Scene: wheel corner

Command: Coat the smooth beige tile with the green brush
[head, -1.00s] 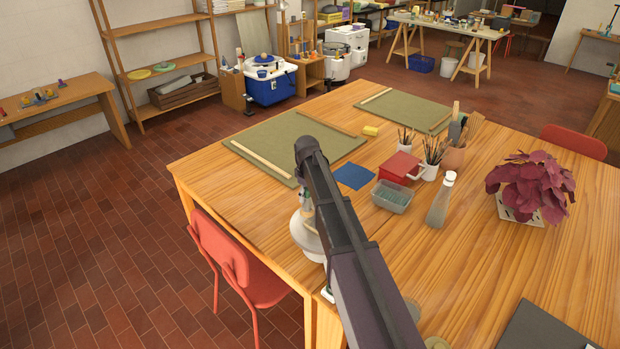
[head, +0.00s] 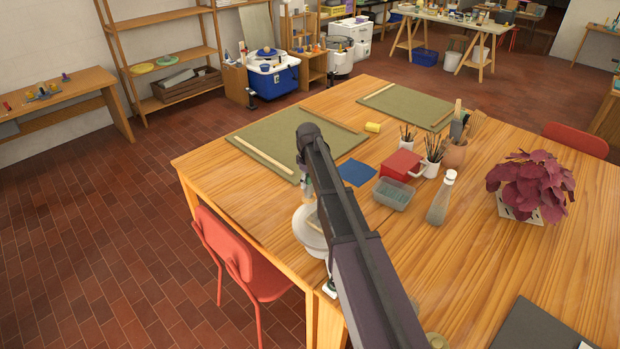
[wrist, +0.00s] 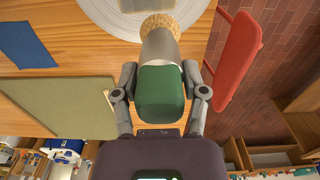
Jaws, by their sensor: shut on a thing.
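My gripper (wrist: 160,92) is shut on the green brush (wrist: 161,90), holding it by its green handle. The brush has a grey metal ferrule and tan bristles, which point to the top of the wrist view, over the edge of a white round plate (wrist: 108,22). I cannot tell whether the bristles touch anything. The plate also shows in the head view (head: 306,236), near the table's left edge, partly behind my arm. A pale piece at the top edge of the wrist view, on the plate, is cut off; I cannot tell whether it is the beige tile.
A red chair (head: 240,260) stands at the left edge.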

